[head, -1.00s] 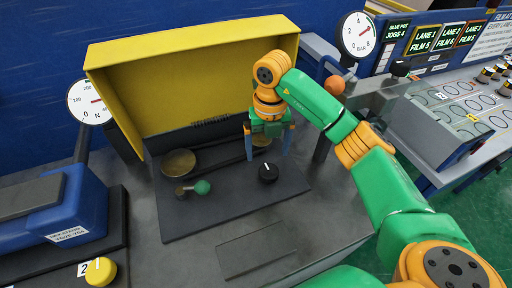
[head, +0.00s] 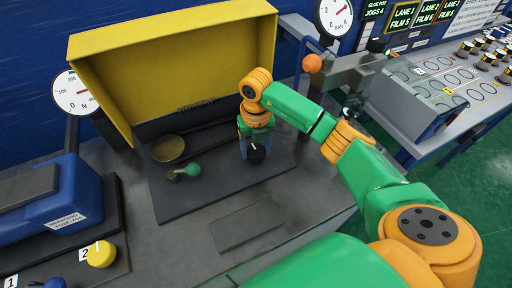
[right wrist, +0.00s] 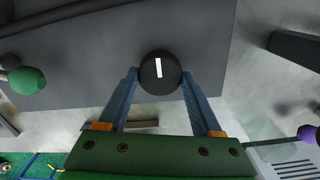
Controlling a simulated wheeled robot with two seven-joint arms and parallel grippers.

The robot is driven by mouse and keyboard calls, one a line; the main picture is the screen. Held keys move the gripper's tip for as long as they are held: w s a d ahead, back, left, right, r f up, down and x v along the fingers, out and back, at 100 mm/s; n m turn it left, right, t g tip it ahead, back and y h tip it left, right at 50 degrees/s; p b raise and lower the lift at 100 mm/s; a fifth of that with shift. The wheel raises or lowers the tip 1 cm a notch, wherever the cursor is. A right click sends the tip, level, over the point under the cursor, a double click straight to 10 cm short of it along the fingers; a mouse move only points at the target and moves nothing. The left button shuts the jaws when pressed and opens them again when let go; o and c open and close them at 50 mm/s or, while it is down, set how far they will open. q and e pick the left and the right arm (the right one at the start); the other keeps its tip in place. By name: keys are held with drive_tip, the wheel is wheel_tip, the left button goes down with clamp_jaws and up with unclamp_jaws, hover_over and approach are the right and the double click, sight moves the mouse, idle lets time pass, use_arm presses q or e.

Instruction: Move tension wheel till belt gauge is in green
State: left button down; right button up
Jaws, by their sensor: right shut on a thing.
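A round black knob (head: 256,154) with a white mark stands on the dark plate in the head view. It also shows in the right wrist view (right wrist: 160,71), its mark nearly upright. My right gripper (head: 257,150) is shut on this knob, a blue finger on each side. A white dial marked N (head: 75,93) stands at the left with a red needle. Another dial marked Bar (head: 334,16) is at the top, partly cut off. I cannot make out a green band on the N dial. My left gripper is out of view.
A yellow hood (head: 175,65) stands behind the dark plate (head: 190,220). A brass bowl (head: 168,149) and a green ball-ended lever (head: 193,169) are left of the knob. A yellow knob (head: 101,254) labelled 2 and a blue knob (head: 55,284) are at lower left.

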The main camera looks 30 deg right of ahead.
drive_tip(key=shift+n, duration=0.3)
drive_tip(key=n+b, duration=0.2)
drive_tip(key=n, duration=0.2)
drive_tip(key=shift+d+f+b, duration=0.1)
drive_tip(key=shift+b, duration=0.2)
drive_tip(key=n+b, duration=0.2)
drive_tip(key=n, duration=0.3)
drive_tip(key=shift+w+n, duration=0.1)
drive_tip(key=shift+n, duration=0.3)
drive_tip(key=n+b, duration=0.1)
drive_tip(key=n, duration=0.3)
drive_tip(key=shift+d+b, duration=0.1)
drive_tip(key=shift+b, duration=0.25)
drive_tip(key=shift+n+b, duration=0.4)
drive_tip(key=shift+n, duration=2.3)
drive_tip(key=o, duration=1.4)
